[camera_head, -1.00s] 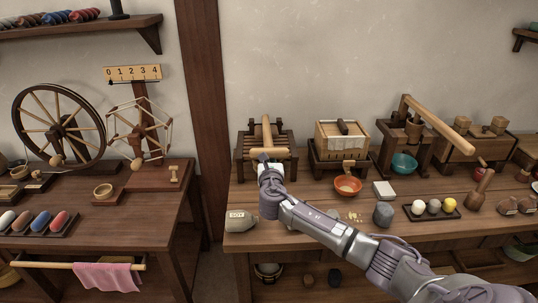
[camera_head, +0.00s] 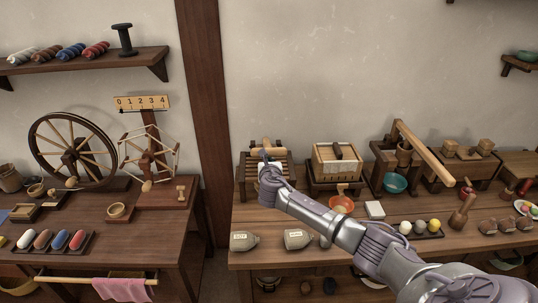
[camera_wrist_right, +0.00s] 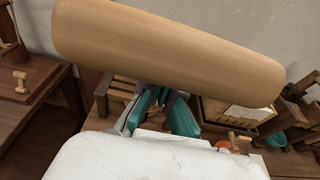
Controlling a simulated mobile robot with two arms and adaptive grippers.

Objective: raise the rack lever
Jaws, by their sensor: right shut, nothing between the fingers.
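The slatted wooden rack (camera_head: 282,168) stands at the left end of the right bench. Its pale wooden lever (camera_head: 266,143) shows at the rack's back, partly hidden by my right gripper (camera_head: 264,156). In the right wrist view the round tan bar (camera_wrist_right: 165,48), which looks like the lever, lies large across the top, close to the camera. My right gripper's teal fingers (camera_wrist_right: 165,98) are shut and empty, and the bar hides their tips. Whether they touch the lever I cannot tell. Part of the rack (camera_wrist_right: 120,88) shows left of the fingers. My left gripper is in neither view.
A lidded wooden box (camera_head: 337,160) stands just right of the rack, with an orange bowl (camera_head: 341,204) before it. A dark post (camera_head: 204,120) rises left of the rack.

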